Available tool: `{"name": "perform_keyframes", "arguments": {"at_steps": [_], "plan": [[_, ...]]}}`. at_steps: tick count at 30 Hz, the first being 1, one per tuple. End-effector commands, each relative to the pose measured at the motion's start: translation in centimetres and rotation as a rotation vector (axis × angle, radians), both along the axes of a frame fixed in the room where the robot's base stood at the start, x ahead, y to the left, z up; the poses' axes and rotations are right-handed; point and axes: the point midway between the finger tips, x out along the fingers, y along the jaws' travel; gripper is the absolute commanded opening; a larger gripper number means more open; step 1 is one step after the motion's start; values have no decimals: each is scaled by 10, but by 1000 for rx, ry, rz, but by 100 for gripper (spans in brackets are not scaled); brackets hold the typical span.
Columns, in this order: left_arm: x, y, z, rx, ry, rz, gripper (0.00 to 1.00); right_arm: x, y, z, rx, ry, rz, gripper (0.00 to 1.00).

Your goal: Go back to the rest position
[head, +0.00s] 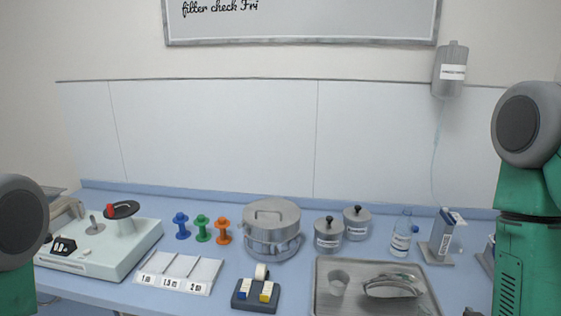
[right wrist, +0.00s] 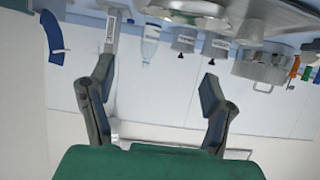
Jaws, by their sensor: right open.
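My right gripper (right wrist: 158,78) shows in the right wrist view with its two dark fingers spread wide and nothing between them. That view is upside down, with the blue counter and its items along the top, apart from the fingers. In the head view my green right arm stands at the right edge, and its gripper is not clearly visible there. Only a grey joint and a bit of green of my left arm show at the lower left of the head view. My left gripper is out of view.
The counter holds a metal tray (head: 322,299), a lidded pot (head: 271,222), two small lidded jars (head: 328,234) (head: 357,222), a bottle (head: 401,236), colored spools (head: 202,229), a labelled white rack (head: 204,273) and a pale machine (head: 88,255). A drip bag (head: 451,72) hangs at right.

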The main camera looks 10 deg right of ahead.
Motion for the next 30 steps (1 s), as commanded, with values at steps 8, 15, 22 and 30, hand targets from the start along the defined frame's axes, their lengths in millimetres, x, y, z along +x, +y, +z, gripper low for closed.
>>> {"name": "perform_keyframes", "arguments": {"at_steps": [8,15,22,30], "plan": [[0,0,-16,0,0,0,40,-9,12,-40,19,100,31,72],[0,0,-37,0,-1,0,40,-32,33,-95,46,253,79,72],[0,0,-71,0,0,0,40,-75,64,-177,80,500,152,72],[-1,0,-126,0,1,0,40,-176,106,-291,120,941,273,72]]}}
